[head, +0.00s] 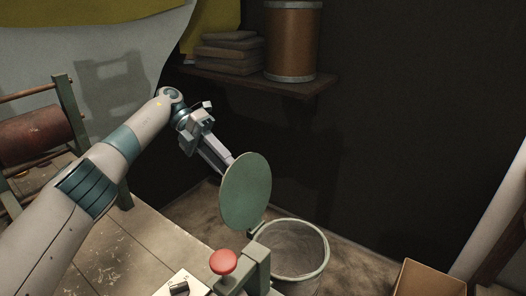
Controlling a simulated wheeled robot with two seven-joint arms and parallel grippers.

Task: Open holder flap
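A round green disc (246,192), which looks like the holder flap, stands nearly upright above the bench end. A green bracket (248,268) with a red knob (223,262) is below it. My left gripper (226,160) reaches in from the left, with its fingertips at the disc's upper left edge. The tips partly meet the disc's outline, so I cannot tell whether they touch or grip it, or whether the fingers are open. My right gripper is not in view.
A round open bin (292,250) stands just right of the bracket. A cardboard box (428,281) is at the lower right. A wall shelf (262,84) holds a brown drum (292,42) and stacked slabs (228,53). A wooden rack with a roll (32,132) stands at left.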

